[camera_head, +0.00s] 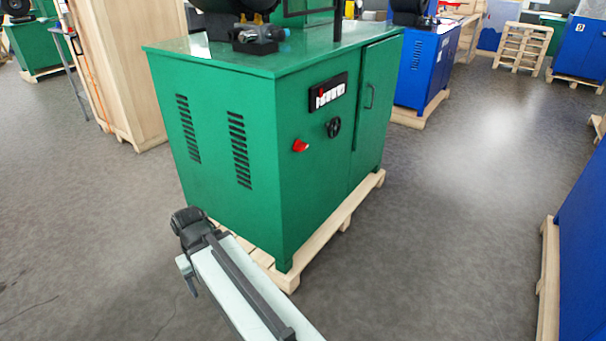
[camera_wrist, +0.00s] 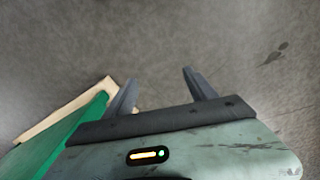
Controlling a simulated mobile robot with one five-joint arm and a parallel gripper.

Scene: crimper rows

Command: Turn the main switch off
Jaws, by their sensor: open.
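The green machine cabinet (camera_head: 235,130) stands in the middle of the head view. In the head view my arm's end is left of the cabinet's near corner, apart from the knob.
The cabinet stands on a wooden pallet (camera_head: 330,230) that sticks out at its base. A black panel (camera_head: 328,92) sits above the knob. A blue machine (camera_head: 585,240) stands at the right edge. Grey floor (camera_head: 450,230) is clear between them. A wooden crate (camera_head: 120,70) stands left.

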